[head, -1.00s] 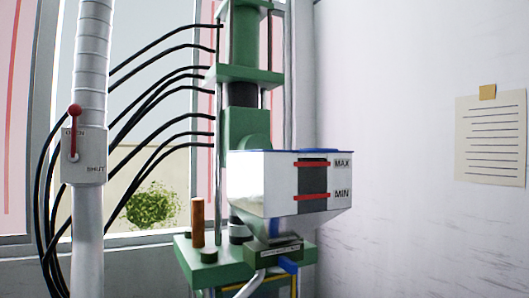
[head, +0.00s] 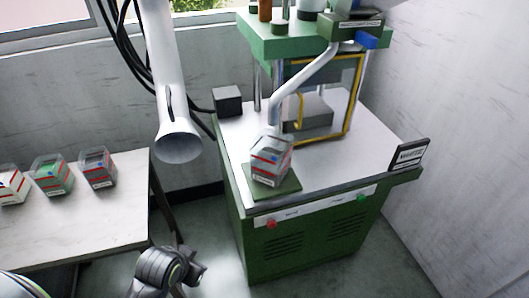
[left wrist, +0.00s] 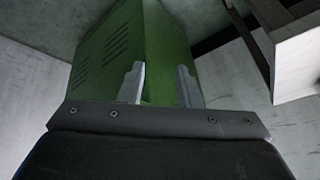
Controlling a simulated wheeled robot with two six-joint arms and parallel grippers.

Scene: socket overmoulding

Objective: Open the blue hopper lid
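The blue hopper lid is outside both current views; only the hopper's lower end (head: 388,4) shows at the top edge of the head view. Under it is a green labelled block with a blue tab (head: 367,41). My left gripper (left wrist: 160,75) shows in the left wrist view with its two fingers apart and nothing between them. The green machine cabinet (left wrist: 145,45) is beyond the fingers. In the head view, part of my left arm shows low down, left of the cabinet and well below the hopper. My right gripper is not in view.
The green press cabinet (head: 310,235) carries a clear bin of material on a green pad (head: 282,190) and a black sign (head: 409,155). A table (head: 100,220) at left holds several clear bins. A white pipe (head: 165,70) hangs beside the press. Floor between table and cabinet is open.

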